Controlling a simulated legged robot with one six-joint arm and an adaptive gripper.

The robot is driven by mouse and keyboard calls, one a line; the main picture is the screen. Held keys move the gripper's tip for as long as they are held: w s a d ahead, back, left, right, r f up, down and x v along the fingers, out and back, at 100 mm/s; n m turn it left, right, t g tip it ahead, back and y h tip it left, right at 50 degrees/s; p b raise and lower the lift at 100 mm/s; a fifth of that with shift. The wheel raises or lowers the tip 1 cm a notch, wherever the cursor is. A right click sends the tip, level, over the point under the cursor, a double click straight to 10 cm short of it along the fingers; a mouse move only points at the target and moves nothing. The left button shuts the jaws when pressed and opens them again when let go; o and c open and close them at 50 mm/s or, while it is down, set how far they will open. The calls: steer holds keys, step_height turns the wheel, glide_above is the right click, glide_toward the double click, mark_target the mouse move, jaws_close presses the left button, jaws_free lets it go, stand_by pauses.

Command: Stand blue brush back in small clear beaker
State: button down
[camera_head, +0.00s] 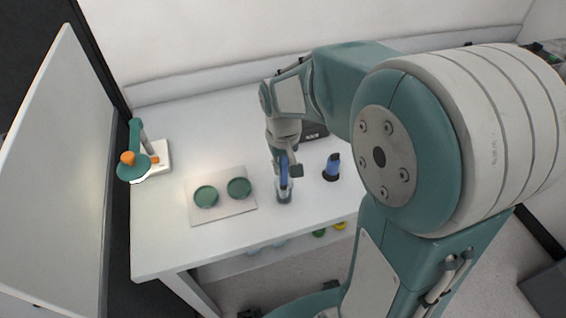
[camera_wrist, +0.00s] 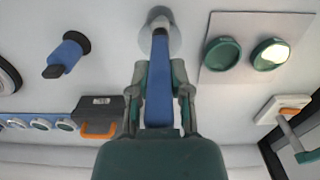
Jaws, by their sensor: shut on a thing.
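The blue brush (camera_head: 284,178) is held upright between the fingers of my gripper (camera_head: 286,164). The wrist view shows the blue brush (camera_wrist: 160,80) running lengthwise between both fingers of my gripper (camera_wrist: 160,72), which are closed on it. The small clear beaker (camera_head: 284,194) stands on the table directly below the brush. In the wrist view the beaker (camera_wrist: 152,18) surrounds the pale brush end. The brush's lower end appears at or inside the beaker's mouth; its exact depth cannot be told.
A blue item with a black base (camera_head: 332,166) stands to the right of the beaker. A light mat (camera_head: 222,211) with two green discs lies to the left. A green and white stand (camera_head: 155,160) is farther left. A dark case with an orange handle (camera_wrist: 98,116) lies nearby.

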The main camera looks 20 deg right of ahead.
steer(key=shift+f, duration=0.35)
steer(key=shift+c, duration=2.4)
jaws_free()
step_height(320, 180, up, 12)
steer(key=shift+w+a+f, duration=0.1)
steer(key=s+t, duration=0.5)
steer(key=s, duration=0.9)
steer(key=shift+s+r+t, duration=0.2)
steer(key=shift+r+t, duration=0.2)
steer(key=shift+r, duration=0.05)
